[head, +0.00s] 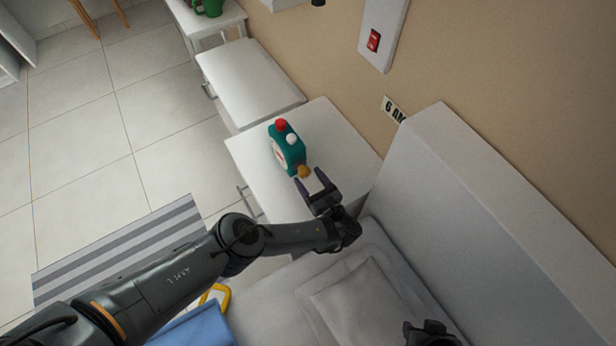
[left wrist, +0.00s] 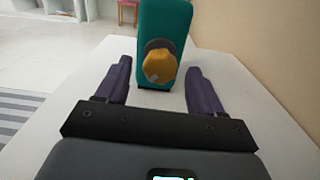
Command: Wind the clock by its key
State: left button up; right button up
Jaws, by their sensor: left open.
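A teal clock (head: 286,150) with a red knob and a white knob on top stands on a white table. Its yellow-orange key (head: 304,171) sticks out from the side facing my left gripper. In the left wrist view the clock (left wrist: 165,30) is upright ahead, and the key (left wrist: 160,66) with a grey disc behind it is centred. My left gripper (head: 312,182) is open and empty, its fingertips close to the key. In the left wrist view its fingers (left wrist: 160,80) stand left and right of the key, with gaps on both sides. Part of my right arm shows at the lower right edge; its fingers cannot be made out.
The white table (head: 340,150) is bare around the clock. A white bench (head: 250,80) stands beyond it, and a bed with a pillow (head: 350,300) and tall headboard (head: 490,200) is nearer. A wall panel has a red switch (head: 374,40).

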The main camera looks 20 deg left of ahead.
pick_arm(q)
jog(key=shift+w+a, duration=0.45)
jog(key=shift+a, duration=0.15)
pick_arm(e)
jog(key=shift+f, duration=0.15)
jog(key=shift+d, duration=0.15)
pick_arm(q)
jog(key=shift+c, duration=0.9)
jog(key=c, duration=0.9)
jog(key=shift+d+r+m+p, duration=0.1)
jog(key=shift+m+p, duration=0.2)
jog(key=shift+m, duration=3.2)
pick_arm(e)
jog(key=shift+r, duration=0.45)
